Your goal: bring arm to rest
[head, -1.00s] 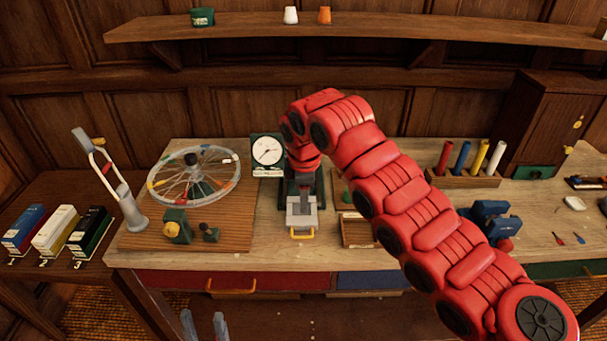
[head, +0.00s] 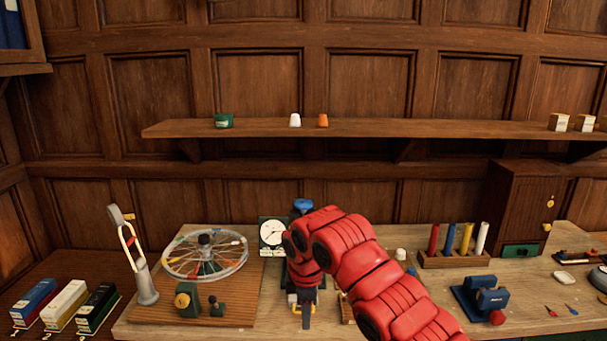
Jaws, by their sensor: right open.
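My red right arm (head: 365,265) comes in from the bottom right and bends down at its wrist in the middle of the bench. My right gripper (head: 306,318) hangs below the wrist, seen small and nearly edge-on, open with nothing seen in it. My left gripper is out of view.
The spoked wheel (head: 205,255) and its wooden board (head: 245,295) are left of the gripper. A grey post (head: 147,288) and several boxes (head: 65,303) stand farther left. Right are a blue vise (head: 480,297), a tube rack (head: 455,260) and a cabinet (head: 520,205). A shelf (head: 370,128) spans the wall.

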